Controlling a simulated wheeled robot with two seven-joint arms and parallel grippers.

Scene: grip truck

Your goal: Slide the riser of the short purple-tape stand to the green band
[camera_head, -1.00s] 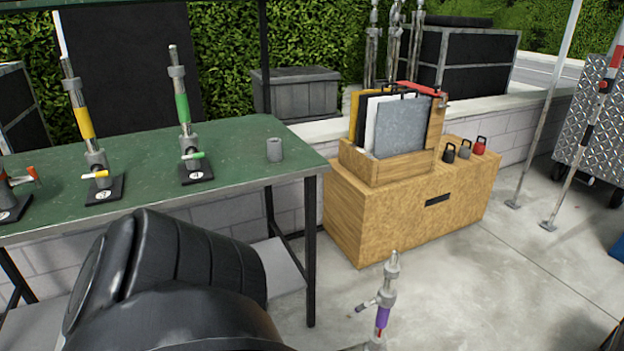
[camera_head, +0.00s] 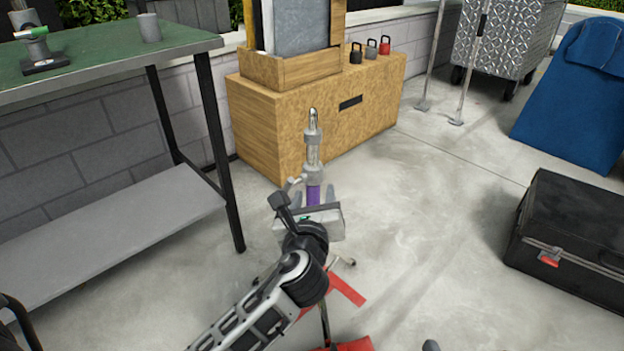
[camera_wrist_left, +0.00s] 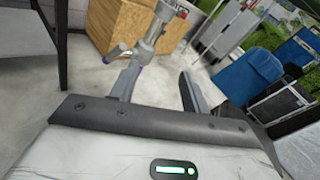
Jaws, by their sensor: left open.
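The short purple-tape stand stands on the floor in front of the wooden chest, its silver riser (camera_head: 312,150) upright with the purple tape (camera_head: 313,193) below a grey collar with a side knob. My left gripper (camera_head: 313,197) is open at the purple tape, with one finger on each side of the post in the head view. In the left wrist view the post and collar (camera_wrist_left: 148,45) rise by the left finger of the gripper (camera_wrist_left: 160,82), and the right finger is apart from them. I cannot tell whether either finger touches. My arm hides the lower post, and I see no green band on it.
A green table (camera_head: 110,58) is at the left. The wooden chest (camera_head: 300,120) is behind the stand. Red pieces (camera_head: 345,288) lie low by my arm. A black case (camera_head: 575,235) sits at the right. The concrete floor between stand and case is clear.

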